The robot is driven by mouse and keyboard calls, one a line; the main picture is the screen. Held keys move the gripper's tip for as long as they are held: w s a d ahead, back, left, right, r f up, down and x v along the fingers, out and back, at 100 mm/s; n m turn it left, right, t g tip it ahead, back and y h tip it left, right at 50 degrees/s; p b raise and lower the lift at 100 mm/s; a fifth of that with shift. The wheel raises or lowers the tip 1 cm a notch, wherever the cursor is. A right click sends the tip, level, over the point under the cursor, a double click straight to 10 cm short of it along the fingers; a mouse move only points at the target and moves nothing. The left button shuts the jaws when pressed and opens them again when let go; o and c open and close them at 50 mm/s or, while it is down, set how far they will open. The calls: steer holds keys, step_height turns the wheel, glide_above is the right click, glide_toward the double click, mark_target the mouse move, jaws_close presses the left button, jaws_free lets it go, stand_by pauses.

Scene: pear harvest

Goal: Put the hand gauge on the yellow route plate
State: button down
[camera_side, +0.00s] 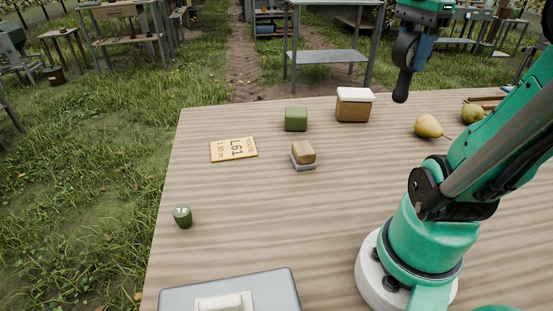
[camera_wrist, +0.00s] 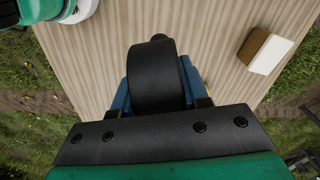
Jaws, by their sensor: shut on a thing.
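The hand gauge (camera_side: 403,55) is a dark, rounded tool with a narrow stem hanging down. My gripper (camera_side: 421,52), with blue fingers, is shut on it and holds it above the table's far right part. In the wrist view the dark gauge (camera_wrist: 155,82) sits between the blue fingers and hides much of what is below. The yellow route plate (camera_side: 234,149), marked L61, lies flat on the table at the left, well apart from my gripper. No object lies on the plate.
On the wooden table (camera_side: 300,220) are a green block (camera_side: 296,119), a brown box with a white lid (camera_side: 353,105), a tan block on a grey base (camera_side: 303,155), a green weight (camera_side: 183,217), a pear (camera_side: 428,126) and a grey case (camera_side: 275,290).

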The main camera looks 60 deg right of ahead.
steer(key=w+a+f+n, duration=0.1)
steer(key=w+f+n, duration=0.3)
steer(key=w, duration=0.7)
steer(key=w+a+f+n, duration=0.1)
steer(key=w+a+n, duration=0.1)
steer(key=w+n, duration=0.75)
steer(key=w+a+f+n, duration=0.2)
steer(key=w+a+f, duration=0.5)
steer(key=w, duration=0.4)
steer(key=f, duration=0.7)
steer(key=shift+s+a, duration=0.1)
steer(key=shift+a, duration=0.3)
steer(key=shift+c, duration=2.2)
jaws_free()
steer(key=shift+f, duration=0.15)
